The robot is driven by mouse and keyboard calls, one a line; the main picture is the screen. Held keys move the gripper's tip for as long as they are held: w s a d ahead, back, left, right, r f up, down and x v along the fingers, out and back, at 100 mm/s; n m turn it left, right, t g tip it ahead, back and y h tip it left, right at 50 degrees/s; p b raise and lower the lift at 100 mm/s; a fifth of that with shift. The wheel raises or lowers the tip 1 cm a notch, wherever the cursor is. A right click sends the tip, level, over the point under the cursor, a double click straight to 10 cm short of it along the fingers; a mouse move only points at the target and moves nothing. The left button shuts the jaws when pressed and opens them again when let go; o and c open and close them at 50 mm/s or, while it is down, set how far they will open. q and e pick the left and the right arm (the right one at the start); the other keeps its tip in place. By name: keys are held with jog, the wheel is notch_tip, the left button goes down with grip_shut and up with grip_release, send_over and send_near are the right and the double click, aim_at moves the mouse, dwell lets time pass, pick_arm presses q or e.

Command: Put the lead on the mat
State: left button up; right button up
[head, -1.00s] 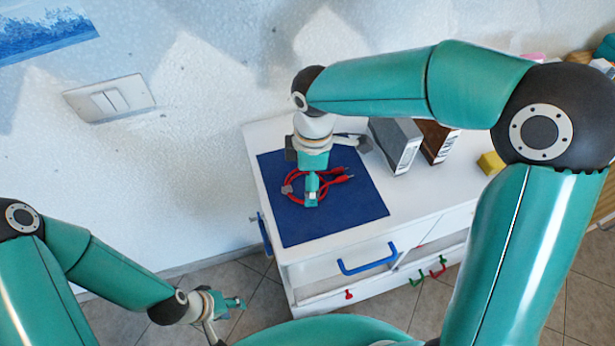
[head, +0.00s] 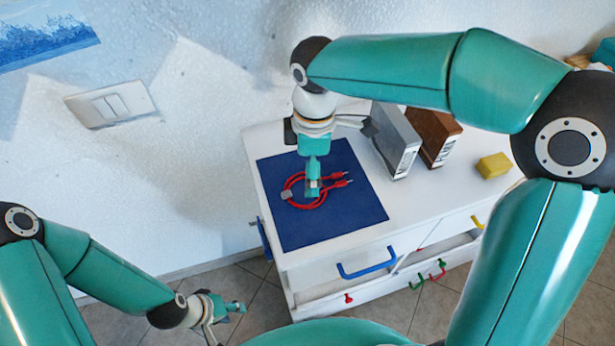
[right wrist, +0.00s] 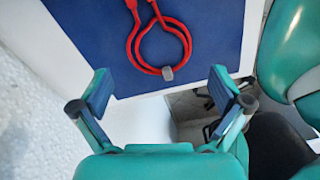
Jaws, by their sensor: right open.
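The red lead (head: 297,204), coiled in a loop with a grey tag, lies on the dark blue mat (head: 350,218). Its two plug ends point right. In the right wrist view the lead (right wrist: 183,36) lies flat on the mat (right wrist: 90,30), beyond the fingertips. My right gripper (head: 313,188) hangs over the mat and hides part of the loop. In the right wrist view its fingers (right wrist: 160,90) are wide apart with nothing between them. My left gripper (head: 230,306) is low at the left, away from the cabinet, and looks open and empty.
The white cabinet (head: 440,190) carries the mat. A grey box (head: 398,145) and a brown box (head: 437,138) stand behind the mat to the right, and a yellow block (head: 493,165) lies further right. A drawer with a blue handle (head: 367,264) is at the front. Wall at left.

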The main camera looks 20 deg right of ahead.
notch_tip(320, 180, up, 7)
jog(key=shift+f+p, duration=0.15)
jog(key=shift+p, duration=0.15)
jog(key=shift+d+f, duration=0.1)
dwell(0.4)
